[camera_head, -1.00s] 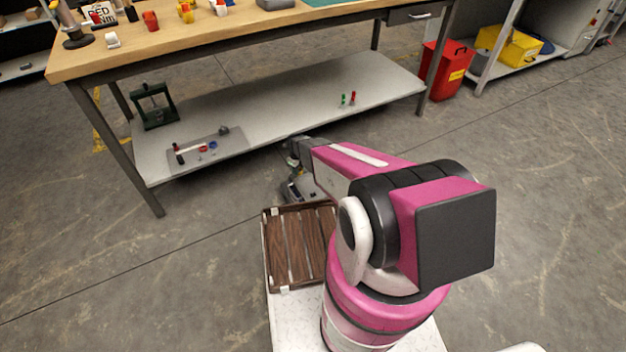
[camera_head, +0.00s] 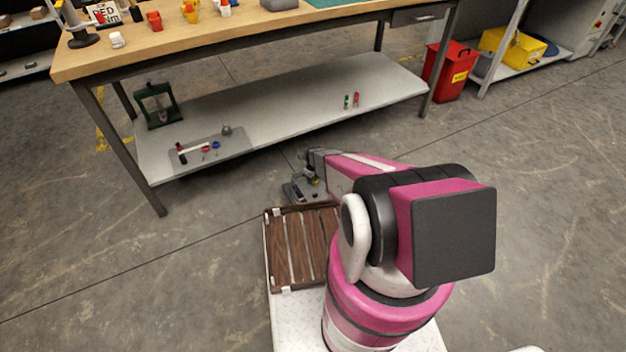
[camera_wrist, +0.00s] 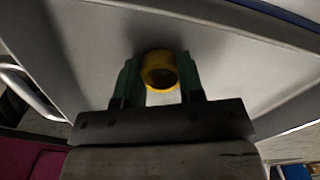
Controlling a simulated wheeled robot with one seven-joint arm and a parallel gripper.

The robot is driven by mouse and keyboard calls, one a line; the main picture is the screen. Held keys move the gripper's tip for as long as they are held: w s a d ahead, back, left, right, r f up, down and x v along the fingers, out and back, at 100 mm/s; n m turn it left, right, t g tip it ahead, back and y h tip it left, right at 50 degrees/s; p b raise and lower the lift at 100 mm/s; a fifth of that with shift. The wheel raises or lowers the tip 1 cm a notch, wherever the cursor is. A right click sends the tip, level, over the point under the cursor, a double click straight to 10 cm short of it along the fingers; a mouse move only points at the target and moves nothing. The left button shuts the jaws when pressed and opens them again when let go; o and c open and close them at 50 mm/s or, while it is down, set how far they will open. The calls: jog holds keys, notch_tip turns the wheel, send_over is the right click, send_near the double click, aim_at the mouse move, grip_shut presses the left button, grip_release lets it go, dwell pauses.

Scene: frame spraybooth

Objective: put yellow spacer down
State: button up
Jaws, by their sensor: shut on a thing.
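The yellow spacer (camera_wrist: 160,71) is a short ring, held between the two green fingers of my gripper (camera_wrist: 159,80) in the wrist view. The fingers are shut on its sides, and its round opening faces the camera. In the head view my gripper (camera_head: 305,188) is in front of the bench's lower shelf and just beyond the slatted wooden tray. The spacer is too small there to make out clearly. A plain grey surface (camera_wrist: 225,50) fills much of the wrist view behind the spacer; I cannot tell whether the spacer touches it.
The workbench (camera_head: 250,35) has a lower shelf (camera_head: 285,108) with a clear middle. A dark green press (camera_head: 157,104), a grey plate with small parts (camera_head: 228,146) and small red and green items (camera_head: 351,101) are on it. The slatted tray (camera_head: 303,247) is on my base.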

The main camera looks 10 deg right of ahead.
jog(key=shift+f, duration=0.1)
jog(key=o, duration=0.9)
notch_tip(320, 180, up, 12)
jog(key=s+r+n, duration=1.1)
jog(key=r+n, duration=0.3)
jog(key=r, duration=0.2)
jog(key=s+r+n, duration=1.1)
jog(key=r+n, duration=0.2)
jog(key=r, duration=0.3)
jog(key=shift+s+d+r+n, duration=0.15)
jog(key=shift+d+n, duration=0.15)
jog(key=shift+n, duration=0.1)
